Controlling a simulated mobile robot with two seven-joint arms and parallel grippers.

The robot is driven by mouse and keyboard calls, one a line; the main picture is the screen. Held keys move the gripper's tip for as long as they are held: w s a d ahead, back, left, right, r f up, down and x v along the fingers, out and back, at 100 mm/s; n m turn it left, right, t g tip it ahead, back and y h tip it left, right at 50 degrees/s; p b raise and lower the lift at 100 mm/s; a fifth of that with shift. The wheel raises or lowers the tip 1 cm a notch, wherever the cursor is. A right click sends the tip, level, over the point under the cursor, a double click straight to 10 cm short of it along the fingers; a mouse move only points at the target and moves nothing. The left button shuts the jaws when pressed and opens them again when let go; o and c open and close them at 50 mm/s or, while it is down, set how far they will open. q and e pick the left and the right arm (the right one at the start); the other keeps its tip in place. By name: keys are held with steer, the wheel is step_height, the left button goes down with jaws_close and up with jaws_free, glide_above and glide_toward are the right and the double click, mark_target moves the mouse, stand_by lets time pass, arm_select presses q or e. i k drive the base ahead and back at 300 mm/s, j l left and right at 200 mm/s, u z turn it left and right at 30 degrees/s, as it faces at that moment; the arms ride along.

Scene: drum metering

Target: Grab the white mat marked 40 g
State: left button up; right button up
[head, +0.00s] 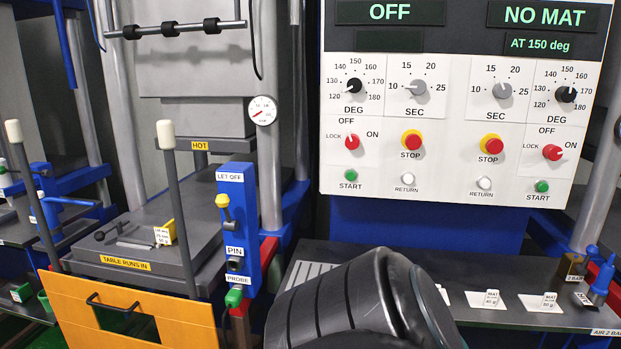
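White mats lie on the dark shelf (460,318) below the control panel. One mat (480,300) has a small label whose weight is too small to read surely. Another mat (532,304), to its right, has a label that seems to read 80 g. A white piece (443,295) shows at the edge of a dark arm link of mine, which hides part of the shelf. I cannot make out a mat marked 40 g; it may be behind the link. Neither of my grippers is in view.
The control panel (450,130) stands above the shelf; its displays read OFF and NO MAT. A press with a dark table (140,255) and an orange guard (130,320) is at left. A blue post (236,215) stands beside it. Blue fittings (600,275) sit at the shelf's right end.

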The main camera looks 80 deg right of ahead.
mark_target(491, 300)
steer(key=k+j, duration=0.55)
steer(key=j, duration=0.15)
steer(key=j+z, duration=0.1)
steer(key=z, duration=0.3)
steer(key=k+z, duration=0.1)
steer(key=z, duration=4)
steer(key=l+u, duration=0.1)
steer(key=u, duration=1.25)
